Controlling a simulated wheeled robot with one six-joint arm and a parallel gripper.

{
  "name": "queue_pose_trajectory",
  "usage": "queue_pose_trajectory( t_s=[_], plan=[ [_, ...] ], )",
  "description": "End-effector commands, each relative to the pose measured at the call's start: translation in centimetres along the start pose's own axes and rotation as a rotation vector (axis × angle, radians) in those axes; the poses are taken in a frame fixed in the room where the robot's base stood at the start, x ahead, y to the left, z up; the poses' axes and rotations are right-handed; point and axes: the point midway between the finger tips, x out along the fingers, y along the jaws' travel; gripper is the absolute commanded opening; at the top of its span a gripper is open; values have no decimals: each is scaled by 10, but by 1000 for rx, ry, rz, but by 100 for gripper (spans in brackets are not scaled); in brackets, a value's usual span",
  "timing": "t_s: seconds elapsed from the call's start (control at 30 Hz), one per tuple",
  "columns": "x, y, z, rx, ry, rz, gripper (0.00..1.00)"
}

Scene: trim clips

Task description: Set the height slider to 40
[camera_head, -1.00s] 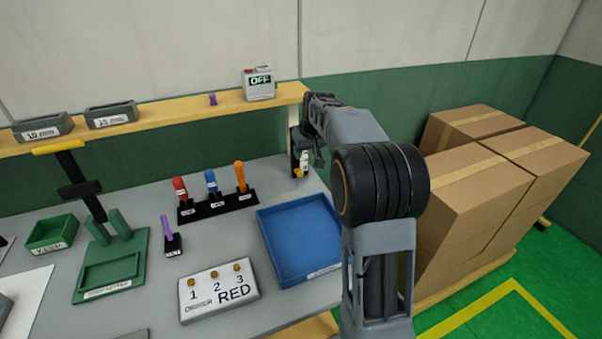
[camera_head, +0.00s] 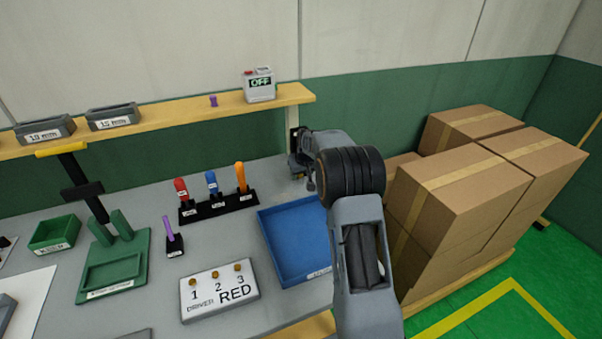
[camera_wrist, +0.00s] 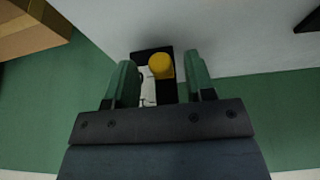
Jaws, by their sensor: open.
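The height slider shows in the wrist view as a yellow round knob (camera_wrist: 160,66) on a black bracket, with a pale strip beside it. My gripper (camera_wrist: 162,75) is open, with one green finger on each side of the knob. A gap shows on both sides of the knob, and I cannot tell how deep it sits between the fingers. In the head view my gripper (camera_head: 299,168) is at the post under the right end of the shelf. There my arm and gripper hide most of the slider, and its reading cannot be made out.
A blue tray (camera_head: 296,240) and a rack with red, blue and orange handles (camera_head: 217,205) stand below on the bench. Cardboard boxes (camera_head: 470,190) stand close to the right of my arm.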

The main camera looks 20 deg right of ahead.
Motion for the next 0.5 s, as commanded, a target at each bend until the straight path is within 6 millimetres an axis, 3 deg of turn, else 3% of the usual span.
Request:
queue_pose_trajectory(
  t_s=[0.4,0.5],
  plan=[
    [5,0,0,0,1,0,49],
    [5,0,0,0,0,0,40]
  ],
)
